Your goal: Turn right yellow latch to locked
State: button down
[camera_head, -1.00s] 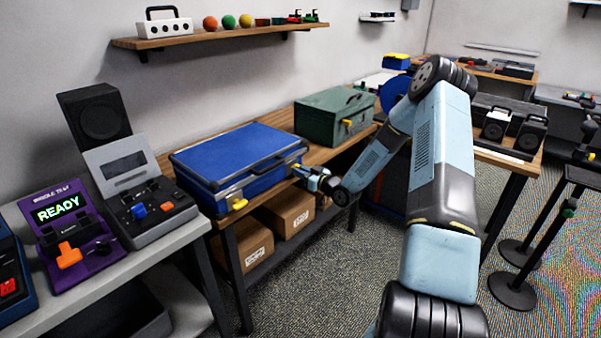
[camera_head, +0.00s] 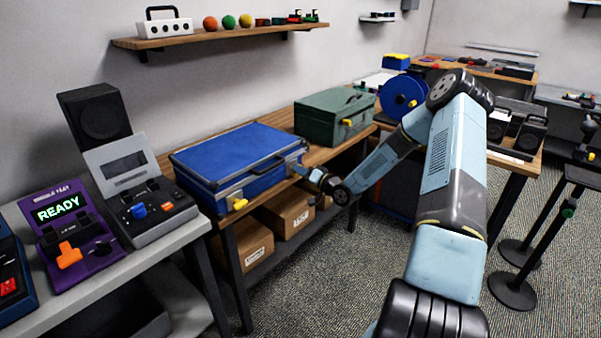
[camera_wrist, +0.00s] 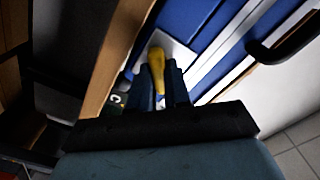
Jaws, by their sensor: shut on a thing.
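The blue case (camera_head: 230,155) lies closed on the wooden bench, with a black handle on its front side. Its left yellow latch (camera_head: 239,204) shows at the front left corner. The right yellow latch (camera_wrist: 157,69) is in the wrist view, in front of a pale plate on the blue case. My gripper (camera_wrist: 163,86) is shut on this latch, with a finger on each side of it. In the head view my gripper (camera_head: 303,171) is at the case's front right corner and hides the right latch there.
A green case (camera_head: 335,112) with a yellow latch stands to the right on the same bench. Cardboard boxes (camera_head: 288,212) sit on the shelf below. A grey console (camera_head: 150,210) and a purple console (camera_head: 75,235) stand at left. The floor in front is open.

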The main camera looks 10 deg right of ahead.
jog(key=shift+w+d+f+m, duration=0.1)
jog(key=shift+d+m, duration=0.1)
jog(key=shift+m, duration=1.9)
jog(key=shift+d+f+m, duration=0.1)
jog(key=shift+d+m, duration=0.05)
jog(key=shift+m, duration=1.95)
jog(key=shift+f, duration=0.1)
jog(key=c, duration=1.4)
grip_release()
jog(key=o, duration=0.3)
jog(key=shift+a, duration=0.15)
jog(key=v, duration=1.3)
jog(key=shift+s+d, duration=0.2)
jog(key=shift+s, duration=0.15)
